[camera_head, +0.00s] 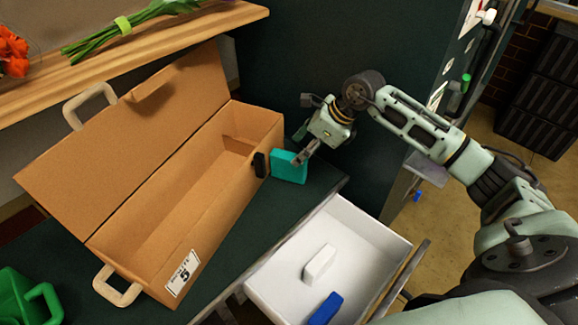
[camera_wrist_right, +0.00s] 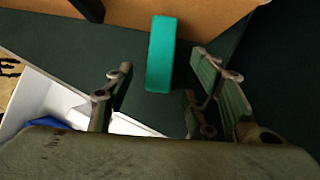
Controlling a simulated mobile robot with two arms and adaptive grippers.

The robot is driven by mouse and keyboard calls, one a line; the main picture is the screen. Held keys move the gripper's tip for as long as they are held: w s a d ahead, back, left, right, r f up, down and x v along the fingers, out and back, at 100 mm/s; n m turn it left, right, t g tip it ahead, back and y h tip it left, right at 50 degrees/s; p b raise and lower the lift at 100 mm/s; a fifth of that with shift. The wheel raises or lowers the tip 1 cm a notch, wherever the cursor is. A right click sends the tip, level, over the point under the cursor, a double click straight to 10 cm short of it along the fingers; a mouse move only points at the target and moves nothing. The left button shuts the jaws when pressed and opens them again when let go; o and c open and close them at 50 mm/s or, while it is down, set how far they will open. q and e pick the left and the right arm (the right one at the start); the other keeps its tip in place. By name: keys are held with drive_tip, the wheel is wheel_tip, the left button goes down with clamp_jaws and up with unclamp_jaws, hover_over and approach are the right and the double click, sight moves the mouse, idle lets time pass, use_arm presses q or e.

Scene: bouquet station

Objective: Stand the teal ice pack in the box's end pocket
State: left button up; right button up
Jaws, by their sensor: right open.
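The teal ice pack (camera_head: 289,166) stands on edge on the dark green worktop, just outside the cardboard box (camera_head: 196,213) near its far right end. The box is open and empty, and its end pocket (camera_head: 238,146) shows at the far end. My right gripper (camera_head: 303,157) is at the ice pack's right side, partly overlapping it in the head view. In the right wrist view the gripper (camera_wrist_right: 156,100) is open, with the ice pack (camera_wrist_right: 161,55) ahead between the lines of its fingers. Contact cannot be told. My left gripper is not in view.
An open white drawer (camera_head: 342,238) below the worktop holds a white block (camera_head: 319,263) and a blue block (camera_head: 325,309). A black latch (camera_head: 261,164) sits on the box's side near the ice pack. A green watering can (camera_head: 28,298) is at lower left.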

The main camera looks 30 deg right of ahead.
sight(289, 164)
drive_tip(key=shift+s+a+f, duration=0.1)
drive_tip(key=shift+f, duration=0.35)
drive_tip(key=x, duration=0.2)
drive_tip(key=p+x, duration=0.1)
drive_tip(key=x, duration=0.2)
drive_tip(key=p+x, duration=0.1)
drive_tip(key=x, duration=0.1)
drive_tip(key=shift+w+a, duration=0.15)
drive_tip(key=shift+w, duration=0.15)
drive_tip(key=shift+w+f, duration=0.1)
drive_tip(key=shift+f, duration=0.2)
drive_tip(key=shift+c, duration=0.4)
drive_tip(key=shift+r, duration=0.15)
clamp_jaws()
